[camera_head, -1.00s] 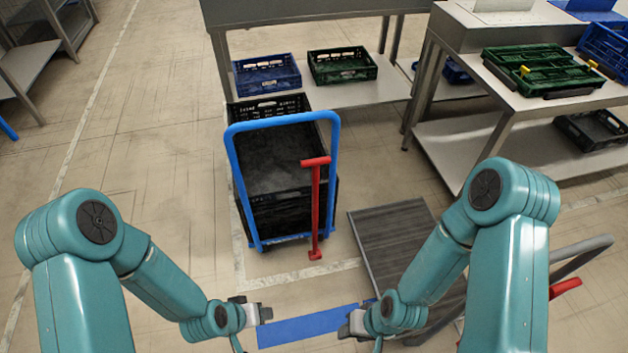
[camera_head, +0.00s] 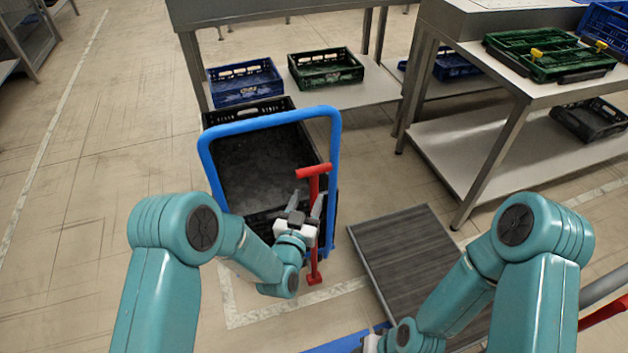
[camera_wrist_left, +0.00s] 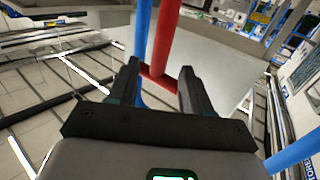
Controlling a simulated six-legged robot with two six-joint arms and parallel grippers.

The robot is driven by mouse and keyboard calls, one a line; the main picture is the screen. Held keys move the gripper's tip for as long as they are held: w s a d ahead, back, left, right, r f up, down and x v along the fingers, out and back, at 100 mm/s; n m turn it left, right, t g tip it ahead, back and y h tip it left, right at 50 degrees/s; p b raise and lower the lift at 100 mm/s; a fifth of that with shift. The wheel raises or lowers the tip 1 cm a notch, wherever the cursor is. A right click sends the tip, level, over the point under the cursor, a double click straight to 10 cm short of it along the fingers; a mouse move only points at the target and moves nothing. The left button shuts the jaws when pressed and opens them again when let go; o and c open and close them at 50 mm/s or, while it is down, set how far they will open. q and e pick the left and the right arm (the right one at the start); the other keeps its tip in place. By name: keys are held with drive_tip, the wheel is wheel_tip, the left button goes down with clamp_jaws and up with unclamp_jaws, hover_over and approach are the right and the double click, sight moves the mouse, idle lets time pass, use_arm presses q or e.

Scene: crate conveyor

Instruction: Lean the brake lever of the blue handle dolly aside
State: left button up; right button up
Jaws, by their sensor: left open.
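The blue handle dolly (camera_head: 204,158) stands in the middle of the head view. Its red brake lever (camera_head: 314,181) stands upright at the right side of the handle, with a short crossbar on top. My left gripper (camera_head: 306,199) is open at the lever, below the crossbar. In the left wrist view the red lever (camera_wrist_left: 166,38) and its crossbar show between the open fingers (camera_wrist_left: 160,68), with the blue handle tube (camera_wrist_left: 142,32) just behind. I cannot tell whether a finger touches the lever. My right gripper (camera_head: 371,344) is low at the bottom edge, mostly cut off.
The dolly carries a black crate (camera_head: 222,150). A dark ribbed platform (camera_head: 405,255) lies to its right. Steel tables with blue and green crates stand behind and right, including a steel table leg (camera_head: 490,165). The floor at left is clear.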

sight(312, 185)
use_arm(q)
drive_tip(key=x, duration=0.7)
drive_tip(key=shift+w, duration=0.1)
clamp_jaws()
drive_tip(key=shift+a, duration=0.15)
